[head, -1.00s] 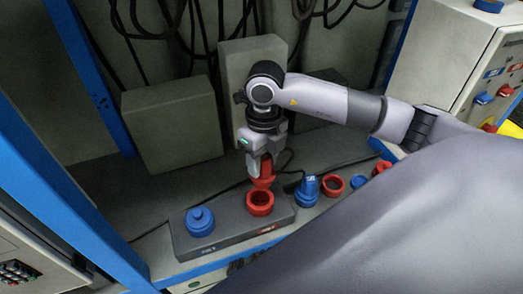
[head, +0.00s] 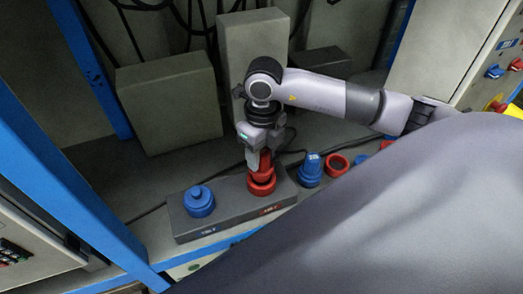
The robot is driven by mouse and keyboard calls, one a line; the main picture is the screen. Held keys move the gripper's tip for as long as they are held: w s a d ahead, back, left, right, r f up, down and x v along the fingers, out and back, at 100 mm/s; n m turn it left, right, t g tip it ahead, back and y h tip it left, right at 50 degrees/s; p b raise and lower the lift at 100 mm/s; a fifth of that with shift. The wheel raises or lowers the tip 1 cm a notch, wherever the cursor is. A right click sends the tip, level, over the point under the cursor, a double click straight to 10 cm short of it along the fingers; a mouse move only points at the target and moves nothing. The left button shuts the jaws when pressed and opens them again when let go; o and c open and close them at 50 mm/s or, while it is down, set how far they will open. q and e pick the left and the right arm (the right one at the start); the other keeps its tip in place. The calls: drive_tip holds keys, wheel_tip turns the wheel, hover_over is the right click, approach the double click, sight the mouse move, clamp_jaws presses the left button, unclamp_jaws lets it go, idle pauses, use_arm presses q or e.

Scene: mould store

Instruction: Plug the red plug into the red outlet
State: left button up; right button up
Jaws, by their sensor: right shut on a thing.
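The red plug (head: 265,164) is held upright in my right gripper (head: 262,156), whose fingers are shut on it. The plug's lower end is at the mouth of the red outlet (head: 262,186); its tip is hidden by the outlet's rim, and I cannot tell how deep it sits. The red outlet is a round red socket on the right part of a dark grey block (head: 230,212). My left gripper does not show.
Grey boxes (head: 167,103) stand behind, and a blue post (head: 60,165) rises at left.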

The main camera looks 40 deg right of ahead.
drive_tip(key=shift+f, duration=0.1)
idle(1.1)
drive_tip(key=shift+f+b, duration=0.25)
drive_tip(key=shift+b, duration=0.05)
drive_tip(key=shift+f+b, duration=0.3)
drive_tip(key=shift+f, duration=0.05)
drive_tip(key=shift+f+b, duration=0.9)
drive_tip(key=shift+f, duration=0.15)
idle(0.5)
drive_tip(key=o, duration=1.6)
